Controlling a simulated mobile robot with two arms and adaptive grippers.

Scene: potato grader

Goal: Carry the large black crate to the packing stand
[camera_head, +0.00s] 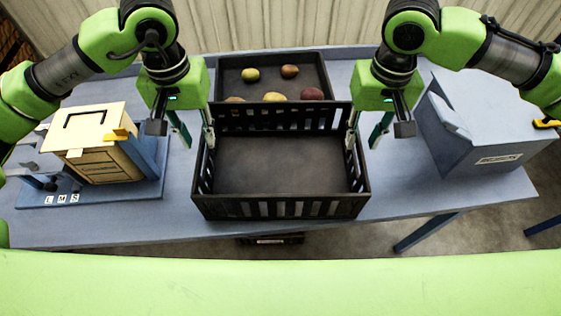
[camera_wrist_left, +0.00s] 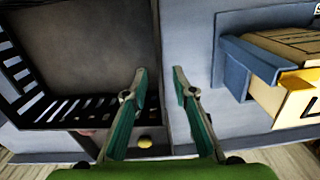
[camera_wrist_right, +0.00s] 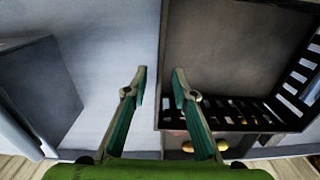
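The large black crate (camera_head: 280,208) stands on the blue-grey table, empty, with slatted walls. My left gripper (camera_head: 199,145) is at its left wall and my right gripper (camera_head: 361,145) at its right wall. Each has one finger on the inner side and one on the outer side. In the left wrist view the fingers (camera_wrist_left: 158,78) are apart, with the crate's side edge between them. In the right wrist view the fingers (camera_wrist_right: 160,78) are likewise apart around the other side edge. Contact with the walls cannot be told. I cannot identify the packing stand in these views.
Behind the crate is a dark tray (camera_head: 232,62) with several potatoes. A wooden box (camera_head: 105,163) on a blue base stands left. A grey-blue bin (camera_head: 455,150) stands right. A small black crate (camera_head: 270,239) shows below the table's front edge. Bare table lies either side of the crate.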

